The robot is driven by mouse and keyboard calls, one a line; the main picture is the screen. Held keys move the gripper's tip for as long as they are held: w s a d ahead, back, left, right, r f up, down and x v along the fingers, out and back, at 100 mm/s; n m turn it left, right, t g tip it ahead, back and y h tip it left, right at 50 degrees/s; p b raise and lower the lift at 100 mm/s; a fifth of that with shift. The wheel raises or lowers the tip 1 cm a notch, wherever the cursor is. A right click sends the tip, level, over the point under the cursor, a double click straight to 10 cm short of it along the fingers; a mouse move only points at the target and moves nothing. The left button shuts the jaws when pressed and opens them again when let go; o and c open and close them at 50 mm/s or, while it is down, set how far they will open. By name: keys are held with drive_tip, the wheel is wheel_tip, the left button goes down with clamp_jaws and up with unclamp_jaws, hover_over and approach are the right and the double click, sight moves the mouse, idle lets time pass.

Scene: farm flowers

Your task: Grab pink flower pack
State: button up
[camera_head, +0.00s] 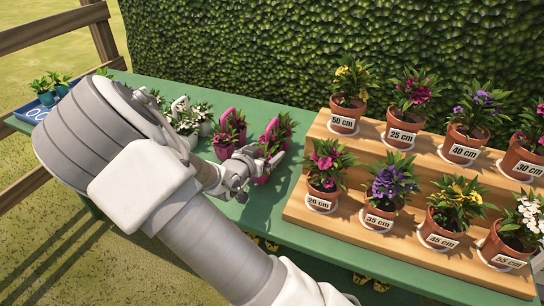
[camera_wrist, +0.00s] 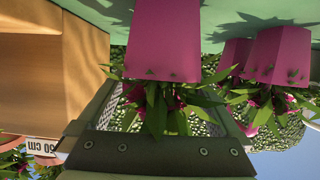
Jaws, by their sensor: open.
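Two pink flower packs with pink flowers and green leaves stand on the green table in the head view. The right one (camera_head: 263,179) is beside my gripper (camera_head: 260,163), which partly covers it. The left one (camera_head: 223,153) stands just behind my gripper. In the wrist view, which is upside down, the near pink pack (camera_wrist: 163,40) is straight ahead, its leaves between the spread fingers of my open gripper (camera_wrist: 160,108). I cannot tell whether the fingers touch it. Further pink pots (camera_wrist: 278,55) show to the right.
A wooden stepped stand (camera_head: 345,222) with several labelled clay pots is close on the right; its side (camera_wrist: 40,80) fills the left of the wrist view. White flower packs (camera_head: 187,122) and a blue tray (camera_head: 38,112) are to the left. A hedge (camera_head: 250,50) is behind the table.

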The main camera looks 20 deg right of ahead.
sight(272, 146)
drive_tip(key=b+x, duration=0.1)
drive_tip(key=x, duration=0.3)
drive_tip(key=shift+s+b, duration=0.1)
drive_tip(key=shift+b, duration=0.3)
drive_tip(key=shift+w+d+f, duration=0.1)
drive_tip(key=shift+w+d, duration=0.35)
clamp_jaws()
